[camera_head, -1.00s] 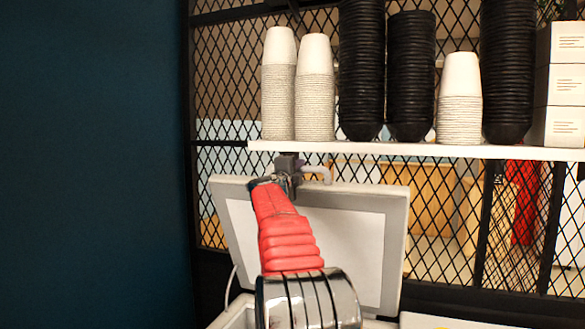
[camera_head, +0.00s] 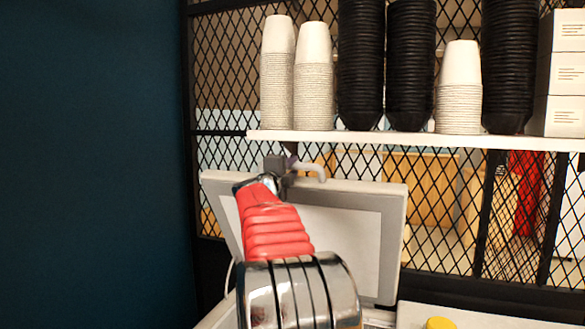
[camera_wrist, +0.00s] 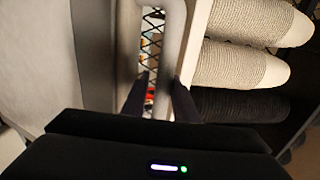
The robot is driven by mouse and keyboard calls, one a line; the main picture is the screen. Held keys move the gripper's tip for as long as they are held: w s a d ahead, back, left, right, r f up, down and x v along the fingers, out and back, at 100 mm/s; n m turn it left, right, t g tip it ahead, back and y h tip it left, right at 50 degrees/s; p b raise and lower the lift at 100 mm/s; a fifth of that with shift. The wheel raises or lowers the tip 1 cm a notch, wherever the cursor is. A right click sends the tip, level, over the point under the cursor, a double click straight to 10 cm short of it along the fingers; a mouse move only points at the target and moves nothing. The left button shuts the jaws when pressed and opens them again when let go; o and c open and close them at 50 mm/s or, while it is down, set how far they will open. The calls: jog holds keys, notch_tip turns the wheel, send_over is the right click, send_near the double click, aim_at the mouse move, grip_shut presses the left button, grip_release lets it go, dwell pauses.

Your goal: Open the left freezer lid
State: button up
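The left freezer lid (camera_head: 385,245) is raised and leans back near the mesh, a pale grey frame around a white inner panel. A light grey handle (camera_head: 312,168) sticks out at its top edge. My gripper (camera_head: 283,165) is at that top edge, beside the handle, with my red arm in front of the lid. In the wrist view, the two dark fingers of my gripper (camera_wrist: 158,98) stand apart, with a gap between them. The handle bar (camera_wrist: 172,45) runs down to the right finger; whether it touches is unclear. The freezer body is mostly hidden below.
A white shelf (camera_head: 400,138) runs just above the lid and gripper. It holds stacks of white cups (camera_head: 460,90), black cups (camera_head: 411,70) and white boxes (camera_head: 565,75). Black mesh (camera_head: 435,225) stands behind. A yellow object (camera_head: 439,323) shows at the bottom right.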

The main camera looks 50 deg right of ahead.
jog(key=shift+o, duration=1.4)
jog(key=shift+w, duration=0.1)
jog(key=shift+r, duration=0.1)
jog(key=shift+a, duration=0.35)
jog(key=v, duration=1.3)
jog(key=shift+s, duration=0.25)
jog(key=shift+w, duration=0.1)
